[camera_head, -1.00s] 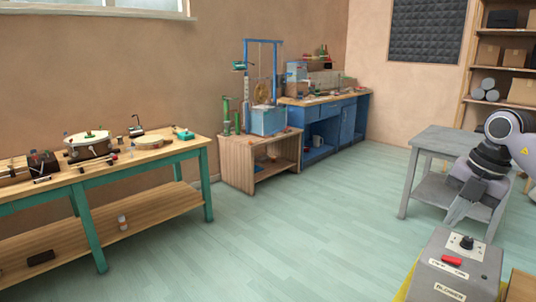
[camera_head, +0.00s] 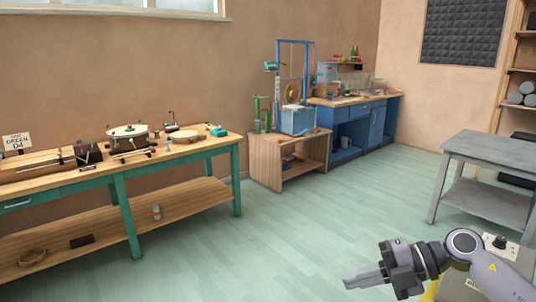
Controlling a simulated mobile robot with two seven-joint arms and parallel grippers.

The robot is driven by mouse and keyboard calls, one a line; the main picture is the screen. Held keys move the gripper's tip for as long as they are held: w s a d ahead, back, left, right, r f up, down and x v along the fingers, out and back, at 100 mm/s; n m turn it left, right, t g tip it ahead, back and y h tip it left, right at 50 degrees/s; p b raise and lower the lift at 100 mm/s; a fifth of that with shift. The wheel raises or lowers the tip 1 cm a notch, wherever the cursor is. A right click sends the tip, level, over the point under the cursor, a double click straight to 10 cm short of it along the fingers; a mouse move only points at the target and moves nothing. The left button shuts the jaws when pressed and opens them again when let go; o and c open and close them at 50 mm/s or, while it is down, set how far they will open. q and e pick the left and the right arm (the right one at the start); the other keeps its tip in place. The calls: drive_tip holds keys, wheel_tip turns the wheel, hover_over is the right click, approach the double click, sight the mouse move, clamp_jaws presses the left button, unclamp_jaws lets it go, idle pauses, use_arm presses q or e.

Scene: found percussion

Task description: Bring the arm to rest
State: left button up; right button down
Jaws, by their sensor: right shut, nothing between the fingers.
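My right gripper (camera_head: 362,277) is at the lower right of the head view, at the end of my grey arm. Its fingers point left, are closed together, and hold nothing. It is over open floor, in front of and beside a grey control box (camera_head: 512,248). My arm hides much of that box. My left gripper is not in view.
A green-legged workbench (camera_head: 128,215) with drums and wooden parts stands at left. A wooden crate stand (camera_head: 266,165), a blue cabinet (camera_head: 376,125) and a grey table (camera_head: 490,150) stand farther back. The pale green floor (camera_head: 300,235) between them is clear.

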drive_tip(key=s+a+m+t+y, duration=0.3)
drive_tip(key=a+m+t+y, duration=0.1)
drive_tip(key=a+y, duration=0.15)
drive_tip(key=s+d+f+m+t+h, duration=0.2)
drive_tip(key=s+d+f+m+h, duration=0.2)
drive_tip(key=s+f+m+h, duration=0.4)
drive_tip(key=s+d+f+m+t+h, duration=0.2)
drive_tip(key=s+f+m+h, duration=0.6)
drive_tip(key=f+m, duration=0.8)
drive_tip(key=shift+s+d+f, duration=0.85)
drive_tip(key=shift+s+f, duration=0.05)
drive_tip(key=shift+s, duration=0.2)
